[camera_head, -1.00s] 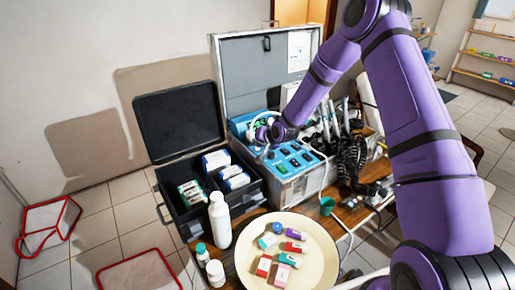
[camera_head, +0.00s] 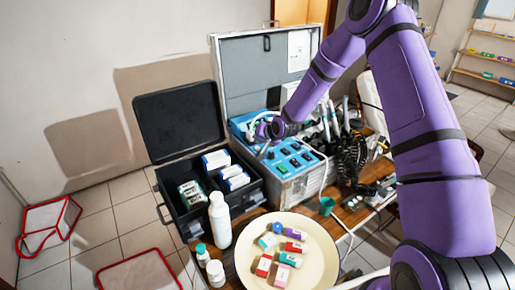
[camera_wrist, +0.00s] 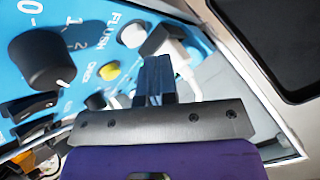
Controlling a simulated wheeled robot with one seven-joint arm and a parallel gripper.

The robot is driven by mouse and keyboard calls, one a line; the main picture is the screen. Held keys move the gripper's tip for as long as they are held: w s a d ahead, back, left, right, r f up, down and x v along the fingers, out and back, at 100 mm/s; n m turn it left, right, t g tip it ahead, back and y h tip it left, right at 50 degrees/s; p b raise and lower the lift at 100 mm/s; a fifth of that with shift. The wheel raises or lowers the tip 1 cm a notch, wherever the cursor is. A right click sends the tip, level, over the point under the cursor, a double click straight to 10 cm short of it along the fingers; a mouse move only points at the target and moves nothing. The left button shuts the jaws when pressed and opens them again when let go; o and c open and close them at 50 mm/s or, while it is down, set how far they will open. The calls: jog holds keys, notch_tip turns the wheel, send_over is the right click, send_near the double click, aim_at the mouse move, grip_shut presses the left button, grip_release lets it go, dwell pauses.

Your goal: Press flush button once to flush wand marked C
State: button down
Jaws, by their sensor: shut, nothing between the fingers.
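The blue control panel (camera_head: 292,161) is in the open metal case. In the wrist view, the panel carries the word FLUSH (camera_wrist: 117,33) in white letters, with a pale grey round button (camera_wrist: 133,36) right beside it. A yellow button (camera_wrist: 109,70) sits nearer, by another label. A large black dial (camera_wrist: 48,60) is at left. My gripper (camera_wrist: 154,66) is shut and empty, its dark fingertips over the panel near the grey button; contact cannot be told. It also shows at the panel's left edge in the head view (camera_head: 264,146). Several wands (camera_head: 336,118) stand right; no letter C is readable.
A white connector (camera_wrist: 176,50) is just beyond my fingertips. An open black case (camera_head: 167,197) with boxes stands left of the panel. A white bottle (camera_head: 219,218) and a cream plate (camera_head: 318,268) with small items are in front. Coiled black hoses (camera_head: 352,160) hang right.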

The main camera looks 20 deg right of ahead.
aim_at(260, 147)
jog(key=shift+s+r, duration=0.1)
jog(key=shift+r, duration=2.4)
jog(key=shift+d+r, duration=0.1)
jog(key=s+d+r+n+g+h, duration=0.1)
jog(key=s+d+r+n+h, duration=0.1)
jog(key=s+r, duration=0.9)
jog(key=s+d+r+n+g+h, duration=0.1)
jog(key=s+d+r+h, duration=0.1)
jog(key=s+r, duration=0.9)
jog(key=s+d+r+g, duration=0.1)
jog(key=s+r, duration=0.3)
jog(key=s, duration=0.9)
jog(key=s+d+r+n, duration=0.1)
jog(key=s+r, duration=0.3)
jog(key=s, duration=0.9)
jog(key=shift+s+r+g, duration=0.25)
jog(key=shift+r+g, duration=0.15)
jog(key=shift+d, duration=0.15)
